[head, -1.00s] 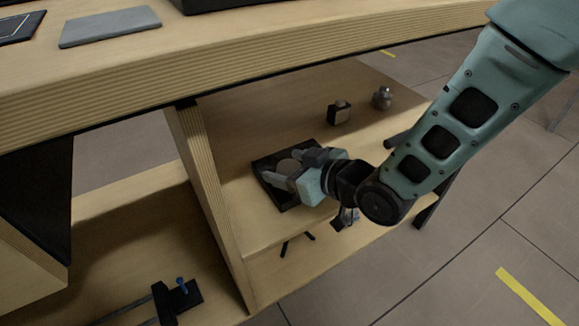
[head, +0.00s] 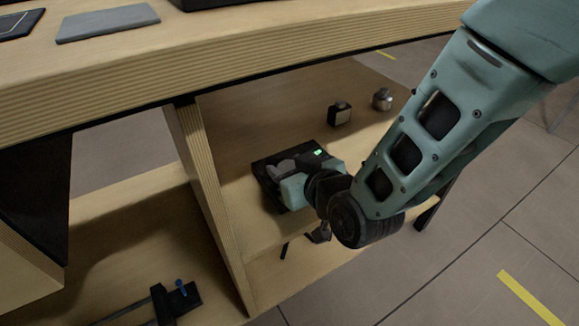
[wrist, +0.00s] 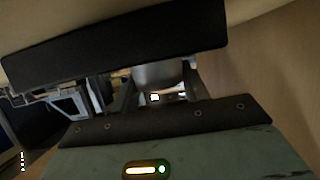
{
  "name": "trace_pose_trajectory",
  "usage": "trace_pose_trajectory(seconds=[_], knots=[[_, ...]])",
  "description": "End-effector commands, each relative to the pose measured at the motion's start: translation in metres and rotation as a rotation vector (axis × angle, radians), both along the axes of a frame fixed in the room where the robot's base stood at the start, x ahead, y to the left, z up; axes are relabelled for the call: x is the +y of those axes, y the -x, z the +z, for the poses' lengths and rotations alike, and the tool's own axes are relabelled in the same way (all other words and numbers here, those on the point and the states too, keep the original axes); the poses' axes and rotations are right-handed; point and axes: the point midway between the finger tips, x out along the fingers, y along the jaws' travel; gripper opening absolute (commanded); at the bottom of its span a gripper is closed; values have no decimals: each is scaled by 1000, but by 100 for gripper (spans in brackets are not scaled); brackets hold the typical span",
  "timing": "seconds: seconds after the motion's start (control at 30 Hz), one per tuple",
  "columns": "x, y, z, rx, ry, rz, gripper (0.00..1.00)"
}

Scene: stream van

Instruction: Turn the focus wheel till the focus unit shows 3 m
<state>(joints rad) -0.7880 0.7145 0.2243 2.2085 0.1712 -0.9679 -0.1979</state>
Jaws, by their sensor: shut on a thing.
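The focus unit, a dark flat box (head: 262,172), sits on the wooden lower shelf in the head view, mostly covered by my gripper. My gripper (head: 284,168) reaches over it from the right and is shut on the focus wheel. In the wrist view a grey rounded thing, apparently the wheel (wrist: 158,76), shows between the fingers. In the head view the wheel is hidden behind the gripper. A small green light shows at the top of the gripper. I cannot read any distance on the focus unit.
A small dark block with a pale face (head: 339,115) and a grey knob-like object (head: 382,99) stand farther back on the shelf. The tabletop edge (head: 250,65) runs above. An upright wooden panel (head: 208,190) stands left of the unit.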

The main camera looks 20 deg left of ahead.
Motion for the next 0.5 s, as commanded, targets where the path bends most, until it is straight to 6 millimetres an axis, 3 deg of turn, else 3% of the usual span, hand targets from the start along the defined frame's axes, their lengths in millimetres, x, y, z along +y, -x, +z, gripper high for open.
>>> trace_pose_trajectory(seconds=[0.23,0.5], knots=[[0,0,1,-1,0,-124,22],[0,0,0,-1,0,-146,22]])
